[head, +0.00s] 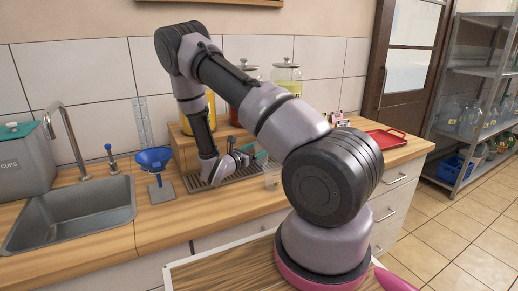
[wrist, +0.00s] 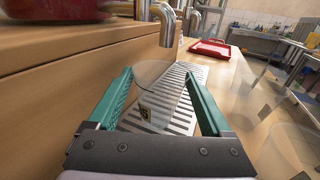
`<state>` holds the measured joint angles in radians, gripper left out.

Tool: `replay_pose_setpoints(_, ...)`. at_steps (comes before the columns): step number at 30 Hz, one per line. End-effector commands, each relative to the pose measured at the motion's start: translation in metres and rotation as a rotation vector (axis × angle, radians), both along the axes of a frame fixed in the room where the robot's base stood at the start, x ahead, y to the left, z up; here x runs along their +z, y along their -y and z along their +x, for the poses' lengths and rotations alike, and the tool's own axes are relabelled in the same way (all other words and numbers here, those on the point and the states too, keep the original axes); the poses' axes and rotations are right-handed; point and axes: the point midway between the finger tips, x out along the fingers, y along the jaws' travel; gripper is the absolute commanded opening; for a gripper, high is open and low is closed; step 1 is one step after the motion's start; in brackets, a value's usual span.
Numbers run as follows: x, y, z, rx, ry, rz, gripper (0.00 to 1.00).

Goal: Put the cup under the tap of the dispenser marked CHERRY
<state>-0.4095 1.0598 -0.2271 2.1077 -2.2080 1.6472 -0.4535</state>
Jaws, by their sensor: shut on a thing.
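My gripper (wrist: 160,90) has its green fingers on both sides of a clear cup (wrist: 158,98) and is shut on it. The cup is over the slatted drip tray (wrist: 186,75), with a small dark-marked yellow patch showing at its lower left. A metal tap (wrist: 168,25) hangs just beyond and above the cup; I cannot tell whether the cup is directly under it. In the head view my gripper (head: 250,157) is low over the drip tray (head: 236,177), in front of the dispensers. A red dispenser (head: 233,116) is partly hidden by my arm. No CHERRY marking is readable.
A yellow-green dispenser (head: 287,78) stands at the right of the row. Clear cups (head: 272,180) stand on the counter right of the tray. A red tray (head: 386,139) lies farther right. A blue funnel (head: 154,158) and sink (head: 75,215) are at left.

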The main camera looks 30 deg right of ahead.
Motion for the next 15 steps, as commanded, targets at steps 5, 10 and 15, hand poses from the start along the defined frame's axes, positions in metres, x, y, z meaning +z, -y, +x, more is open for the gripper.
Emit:
replay_pose_setpoints(5,0.0003,0.0013,-0.0003,-0.002,0.0,-0.001,0.33)
replay_pose_setpoints(10,-0.0033,0.0011,-0.0003,-0.001,0.0,-0.001,0.33)
replay_pose_setpoints(15,-0.0037,0.0012,-0.0002,-0.002,0.0,-0.001,1.0)
